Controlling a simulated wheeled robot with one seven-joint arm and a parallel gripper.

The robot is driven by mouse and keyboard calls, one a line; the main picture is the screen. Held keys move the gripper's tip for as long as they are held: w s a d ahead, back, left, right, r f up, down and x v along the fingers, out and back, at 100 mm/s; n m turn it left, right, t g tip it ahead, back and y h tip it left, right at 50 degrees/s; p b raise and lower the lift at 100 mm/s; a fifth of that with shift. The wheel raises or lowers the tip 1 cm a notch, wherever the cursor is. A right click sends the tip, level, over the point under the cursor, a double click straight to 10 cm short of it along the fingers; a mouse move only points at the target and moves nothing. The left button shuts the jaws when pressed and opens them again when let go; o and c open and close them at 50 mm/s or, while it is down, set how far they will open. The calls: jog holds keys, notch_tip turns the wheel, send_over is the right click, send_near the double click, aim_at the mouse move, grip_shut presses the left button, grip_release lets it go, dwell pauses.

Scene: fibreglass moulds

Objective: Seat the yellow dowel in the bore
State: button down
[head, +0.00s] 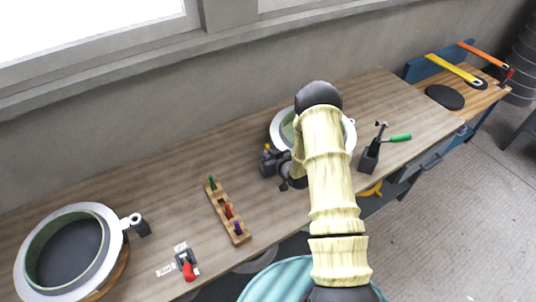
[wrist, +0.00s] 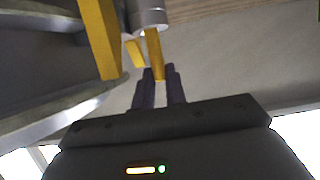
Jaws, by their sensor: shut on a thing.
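In the wrist view, my gripper (wrist: 160,76) has its dark purple fingers close together on the yellow dowel (wrist: 153,50). The dowel sticks out from the fingertips and its far end meets or overlaps a grey metal cylinder (wrist: 148,14). I cannot tell whether it is inside it, in front of it or touching. The bore's opening is not visible. In the head view, my gripper (head: 268,157) is beside the left edge of the rear round mould (head: 281,134), with a small yellow tip showing. My arm hides much of that mould.
A wooden rack (head: 240,238) holds green, red and purple dowels. Another round mould (head: 106,226) stands at the far left. A red switch (head: 187,267) is near the front edge. A green-handled clamp (head: 370,158) stands right of my arm. Yellow bars (wrist: 98,38) are close beside the dowel.

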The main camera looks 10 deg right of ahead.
jog(key=c, duration=1.4)
grip_release()
jog(key=shift+c, duration=0.2)
jog(key=shift+r, duration=0.1)
jog(key=b+v, duration=0.3)
jog(key=v, duration=0.9)
jog(key=shift+r, duration=0.1)
